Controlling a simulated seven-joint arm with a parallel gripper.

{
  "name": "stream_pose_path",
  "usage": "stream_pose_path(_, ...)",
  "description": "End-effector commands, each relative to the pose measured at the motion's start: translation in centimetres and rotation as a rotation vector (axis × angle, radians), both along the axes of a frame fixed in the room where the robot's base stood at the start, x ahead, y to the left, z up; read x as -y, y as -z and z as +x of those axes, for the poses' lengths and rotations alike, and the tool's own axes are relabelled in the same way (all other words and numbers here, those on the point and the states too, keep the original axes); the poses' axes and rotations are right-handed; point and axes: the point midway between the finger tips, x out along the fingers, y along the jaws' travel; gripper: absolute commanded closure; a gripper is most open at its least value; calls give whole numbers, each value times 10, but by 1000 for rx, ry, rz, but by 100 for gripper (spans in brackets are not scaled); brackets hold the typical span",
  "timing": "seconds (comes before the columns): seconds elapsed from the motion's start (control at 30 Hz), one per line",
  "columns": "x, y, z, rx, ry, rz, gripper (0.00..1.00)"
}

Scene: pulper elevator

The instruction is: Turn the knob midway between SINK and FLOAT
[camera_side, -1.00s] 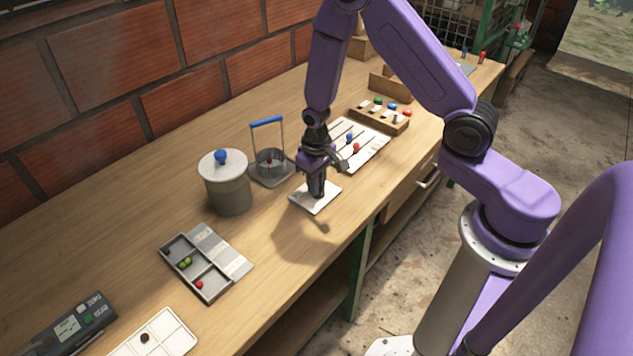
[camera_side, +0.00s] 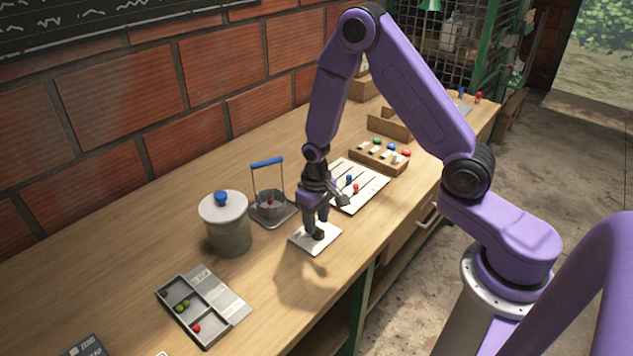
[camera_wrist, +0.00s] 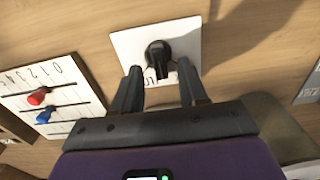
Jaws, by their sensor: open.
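The knob (camera_wrist: 158,55) is black and stands on a white square plate (camera_wrist: 186,38) on the bench. Its darker pointer end reaches toward the bottom of the wrist picture. In the side view the plate (camera_side: 303,243) lies under my gripper (camera_side: 314,226), and the knob (camera_side: 318,235) shows below the fingers. In the wrist view my gripper (camera_wrist: 159,72) is open and empty. Its two fingertips are on the left and right of the knob's near end, with gaps visible. The lettering on the plate is partly hidden, so I cannot read SINK or FLOAT.
A slider panel (camera_wrist: 68,115) with red and blue knobs lies beside the plate. A lidded pot (camera_side: 228,232), a blue-handled basket (camera_side: 268,205) and a compartment tray (camera_side: 204,342) stand near. A wooden block with coloured buttons (camera_side: 380,166) is behind. Bench in front is clear.

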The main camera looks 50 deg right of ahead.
Motion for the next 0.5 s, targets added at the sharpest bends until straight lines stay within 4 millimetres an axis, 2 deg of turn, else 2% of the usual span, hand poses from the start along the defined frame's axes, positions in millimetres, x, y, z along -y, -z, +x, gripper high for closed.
stream_pose_path(0.5,0,-83,1,6,1,1,57)
